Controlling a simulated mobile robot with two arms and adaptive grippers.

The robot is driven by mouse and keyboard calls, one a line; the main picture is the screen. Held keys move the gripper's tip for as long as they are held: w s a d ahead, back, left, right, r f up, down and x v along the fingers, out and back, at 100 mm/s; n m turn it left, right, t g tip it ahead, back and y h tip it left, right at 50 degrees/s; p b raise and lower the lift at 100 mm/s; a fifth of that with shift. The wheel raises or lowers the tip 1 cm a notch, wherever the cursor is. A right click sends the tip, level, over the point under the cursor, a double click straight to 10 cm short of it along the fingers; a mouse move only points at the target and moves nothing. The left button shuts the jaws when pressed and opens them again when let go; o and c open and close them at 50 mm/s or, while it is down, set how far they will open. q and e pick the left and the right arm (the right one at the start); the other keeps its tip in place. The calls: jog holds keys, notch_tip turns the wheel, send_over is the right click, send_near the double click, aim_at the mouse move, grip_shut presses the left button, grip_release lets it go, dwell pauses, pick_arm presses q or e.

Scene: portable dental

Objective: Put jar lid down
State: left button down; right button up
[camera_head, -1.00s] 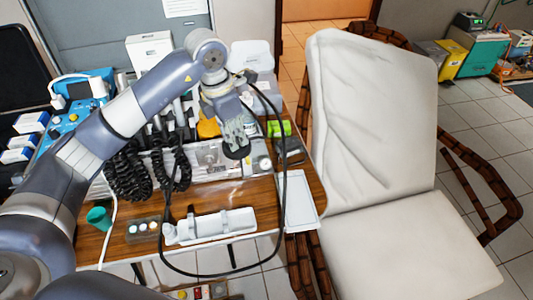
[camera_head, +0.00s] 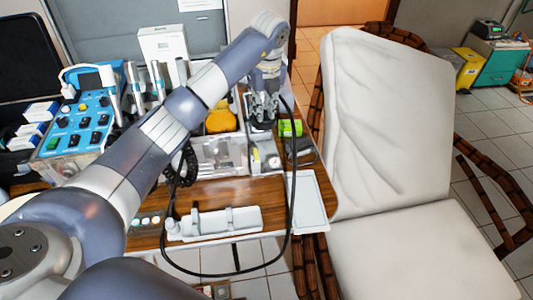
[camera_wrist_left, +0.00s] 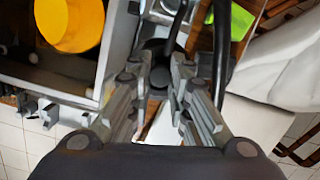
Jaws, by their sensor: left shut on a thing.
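My left gripper (camera_head: 263,112) is over the back right part of the wooden table, left of a green box. In the left wrist view its two fingers (camera_wrist_left: 158,80) are closed around a small dark piece (camera_wrist_left: 157,58), which I take to be the jar lid. Its shape is mostly hidden by the fingers, and in the head view it cannot be told from the gripper. I cannot make out the jar. My right gripper is not in view.
A yellow-orange round thing (camera_head: 221,119) stands left of the gripper, and the green box (camera_head: 289,127) to its right. A black cable loops close by. A white tray (camera_head: 307,205) lies at the table's right edge, beside a white chair (camera_head: 385,130).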

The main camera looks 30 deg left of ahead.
pick_arm(q)
jog(key=f+n, duration=0.1)
jog(key=n, duration=0.1)
jog(key=f+n, duration=0.1)
jog(key=n, duration=0.1)
jog(key=w+f+n+b, duration=0.1)
jog(key=n, duration=0.1)
jog(key=shift+a+g, duration=0.35)
jog(key=shift+g, duration=0.05)
jog(key=shift+f, duration=0.3)
notch_tip(320, 180, down, 9)
jog(key=shift+s+r+p, duration=0.1)
jog(key=shift+p, duration=0.35)
jog(key=shift+f, duration=0.4)
jog(key=shift+f, duration=0.15)
jog(key=c, duration=1.5)
grip_release()
